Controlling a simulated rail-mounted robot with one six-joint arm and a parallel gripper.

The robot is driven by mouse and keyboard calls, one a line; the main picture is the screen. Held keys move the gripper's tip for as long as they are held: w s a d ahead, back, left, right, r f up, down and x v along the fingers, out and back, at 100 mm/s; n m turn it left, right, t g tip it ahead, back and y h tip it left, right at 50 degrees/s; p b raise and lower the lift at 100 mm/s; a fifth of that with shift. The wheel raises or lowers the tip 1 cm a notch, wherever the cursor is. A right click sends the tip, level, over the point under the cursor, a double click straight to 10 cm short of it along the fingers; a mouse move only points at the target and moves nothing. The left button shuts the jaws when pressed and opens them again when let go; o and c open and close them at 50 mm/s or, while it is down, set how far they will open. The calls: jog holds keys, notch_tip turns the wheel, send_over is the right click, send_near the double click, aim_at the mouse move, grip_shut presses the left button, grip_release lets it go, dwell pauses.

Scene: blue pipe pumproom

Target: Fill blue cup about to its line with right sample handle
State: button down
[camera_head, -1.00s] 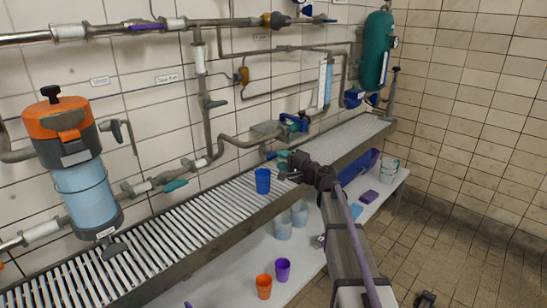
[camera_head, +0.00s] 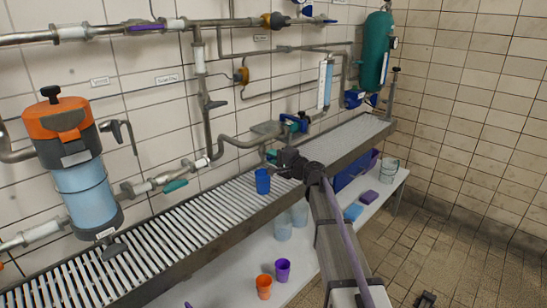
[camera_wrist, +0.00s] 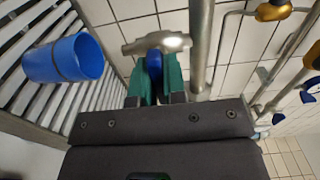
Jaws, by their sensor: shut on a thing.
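The blue cup (camera_head: 262,182) stands upright on the slatted grate. In the wrist view the blue cup (camera_wrist: 62,59) appears turned sideways, with a dark line around it; I cannot make out any liquid inside. My gripper (camera_head: 272,156) is just behind and right of the cup, mostly hidden by my wrist. In the wrist view the green fingers of my gripper (camera_wrist: 155,72) are shut on a blue handle (camera_wrist: 154,62), below a silver tap body (camera_wrist: 157,43). The cup is apart from the fingers. No flow is visible.
Pipes run along the tiled wall behind the grate (camera_head: 190,225). A tank with an orange top (camera_head: 66,128) hangs at left. Below, an orange cup (camera_head: 264,287) and a purple cup (camera_head: 282,270) stand on a white shelf (camera_head: 222,284). The grate left of the blue cup is clear.

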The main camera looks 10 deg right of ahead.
jog(key=n, duration=0.4)
jog(key=c, duration=1.2)
grip_release()
jog(key=v, duration=1.1)
jog(key=shift+w, duration=0.1)
